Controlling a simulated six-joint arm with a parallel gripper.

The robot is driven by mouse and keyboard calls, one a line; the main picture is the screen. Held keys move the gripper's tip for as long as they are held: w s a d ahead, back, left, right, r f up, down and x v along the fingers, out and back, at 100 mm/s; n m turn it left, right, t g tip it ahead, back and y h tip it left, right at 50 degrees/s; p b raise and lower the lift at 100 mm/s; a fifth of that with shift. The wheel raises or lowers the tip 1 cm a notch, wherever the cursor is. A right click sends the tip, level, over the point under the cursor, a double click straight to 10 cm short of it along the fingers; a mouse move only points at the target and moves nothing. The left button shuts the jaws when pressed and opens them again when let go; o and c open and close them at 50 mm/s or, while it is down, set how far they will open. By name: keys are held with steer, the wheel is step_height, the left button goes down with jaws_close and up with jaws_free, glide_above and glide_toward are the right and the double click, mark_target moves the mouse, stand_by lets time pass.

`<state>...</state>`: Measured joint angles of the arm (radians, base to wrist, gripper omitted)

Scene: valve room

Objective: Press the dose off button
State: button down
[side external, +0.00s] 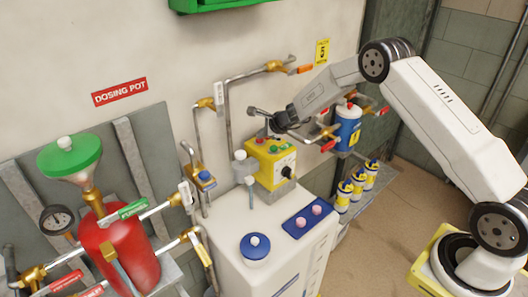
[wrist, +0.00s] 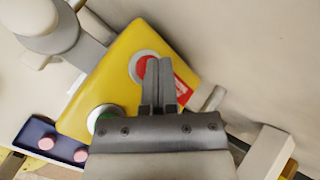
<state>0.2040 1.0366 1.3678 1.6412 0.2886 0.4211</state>
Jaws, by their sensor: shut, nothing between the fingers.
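The dose pump's yellow control box (side external: 271,165) stands on the white tank, with small buttons on its top and a black knob on its front. In the wrist view the yellow box (wrist: 120,75) carries a red button (wrist: 142,68) and a green button (wrist: 101,117). My gripper (side external: 253,111) is above the box in the side view, apart from it. In the wrist view my gripper (wrist: 159,62) is shut and empty, its fingertips overlapping the right edge of the red button. Part of the green button is hidden by the gripper body.
A blue tray with pink knobs (side external: 308,218) and a blue cap (side external: 255,246) sit on the white tank (side external: 225,235). Wall pipes with a brass valve (side external: 275,66) run behind the box. A blue canister (side external: 347,127) stands to the right.

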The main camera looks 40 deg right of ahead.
mark_target(262, 140)
steer(key=shift+r, duration=0.95)
steer(key=shift+r, duration=2.5)
steer(key=s+a+r+n+g+h, duration=0.1)
steer(key=s+a+n+g, duration=0.2)
steer(key=s+n, duration=0.9)
steer(key=s+a+r+n+g+h, duration=0.1)
steer(key=s+a+n+g, duration=0.2)
steer(key=s+n, duration=0.9)
steer(key=s+a, duration=0.2)
steer(key=s, duration=1.1)
steer(key=shift+a+r+n, duration=0.2)
steer(key=shift+r+n, duration=0.05)
steer(key=shift+n, duration=0.05)
